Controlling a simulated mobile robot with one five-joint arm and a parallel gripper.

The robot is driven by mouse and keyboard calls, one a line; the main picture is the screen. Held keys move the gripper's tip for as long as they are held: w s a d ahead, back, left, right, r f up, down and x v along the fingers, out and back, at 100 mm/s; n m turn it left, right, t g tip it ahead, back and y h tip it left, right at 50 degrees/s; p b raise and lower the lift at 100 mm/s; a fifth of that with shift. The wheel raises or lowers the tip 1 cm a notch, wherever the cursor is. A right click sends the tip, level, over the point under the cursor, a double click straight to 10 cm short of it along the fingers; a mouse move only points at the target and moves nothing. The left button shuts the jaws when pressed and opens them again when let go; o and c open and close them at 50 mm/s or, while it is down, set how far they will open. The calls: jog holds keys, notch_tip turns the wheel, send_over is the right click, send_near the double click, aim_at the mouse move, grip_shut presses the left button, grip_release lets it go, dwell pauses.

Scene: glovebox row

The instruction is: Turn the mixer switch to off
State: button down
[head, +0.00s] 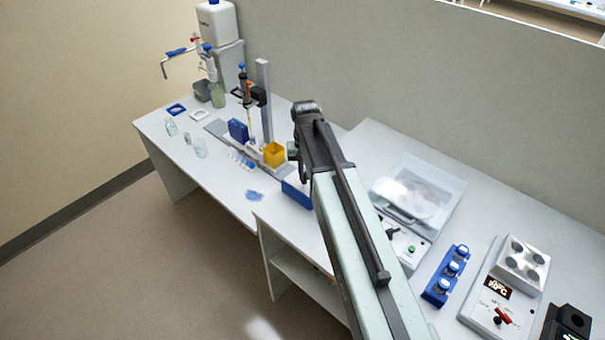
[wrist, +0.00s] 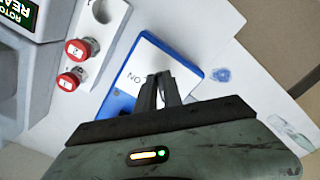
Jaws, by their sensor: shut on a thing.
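The mixer is a blue box with a white top plate; in the wrist view its blue edge (wrist: 192,68) surrounds the plate, which bears the printed word ON upside down. In the head view the mixer (head: 296,193) is partly hidden behind my arm. My gripper (wrist: 162,80) points down at the white plate, its dark fingers close together. It is shut on the mixer switch, which the fingers hide, so its setting cannot be read. In the head view my arm hides the fingertips.
Two red caps (wrist: 77,51), numbered 1 and 2, stand left of the mixer in the wrist view. A clear-lidded machine (head: 435,185) is right of my arm. A blue spot (head: 254,195) lies on the bench. A yellow box (head: 274,153) stands behind. A blue tube rack (head: 438,288) is front right.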

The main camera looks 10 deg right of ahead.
aim_at(305, 176)
jog(key=shift+d+n, duration=0.1)
jog(key=shift+n, duration=0.6)
jog(key=c, duration=1.5)
grip_release()
notch_tip(305, 176, up, 8)
jog(key=p, duration=0.8)
jog(key=shift+f, duration=0.1)
